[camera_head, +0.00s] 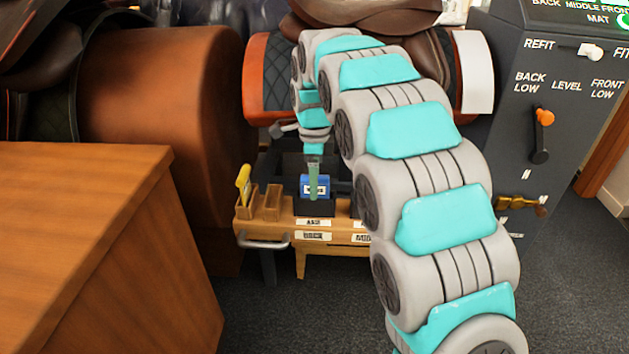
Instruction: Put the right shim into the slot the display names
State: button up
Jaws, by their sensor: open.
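My gripper (314,190) hangs at the end of my arm over a small wooden bench (345,228). Its fingers are seen edge-on in front of a blue shim (305,182) with a white label. The blue shim stands upright in a black holder (326,209) on the bench; whether the fingers touch it, I cannot tell. A yellow shim (243,184) leans upright in a wooden rack (272,206) at the bench's left end. My arm hides the bench's right part.
A saddle (370,15) with a quilted panel (275,75) sits behind the bench. A dark console (550,110) at right carries a white switch (590,51) and an orange-knobbed lever (543,118). A wooden cabinet (95,250) fills the lower left. A brown leather drum (165,120) stands behind it.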

jog(key=shift+r, duration=0.1)
notch_tip(320, 180, up, 8)
jog(key=shift+f, duration=0.2)
dwell(0.3)
jog(key=shift+s+d, duration=0.25)
jog(key=shift+d, duration=0.05)
jog(key=s+d+f+n+g, duration=0.1)
jog(key=s+d+n, duration=0.45)
jog(key=s, duration=0.35)
jog(key=s+d+n, duration=0.4)
jog(key=s+d, duration=0.3)
jog(key=s, duration=0.3)
jog(key=s+d+f+n, duration=0.2)
jog(key=s+f+n, duration=0.2)
jog(key=s, duration=0.7)
jog(key=s+d+f+n, duration=0.2)
jog(key=s+f+n, duration=0.3)
jog(key=s, duration=0.5)
jog(key=shift+s+d+g, duration=0.2)
jog(key=shift+s+g, duration=0.15)
jog(key=shift+g, duration=0.05)
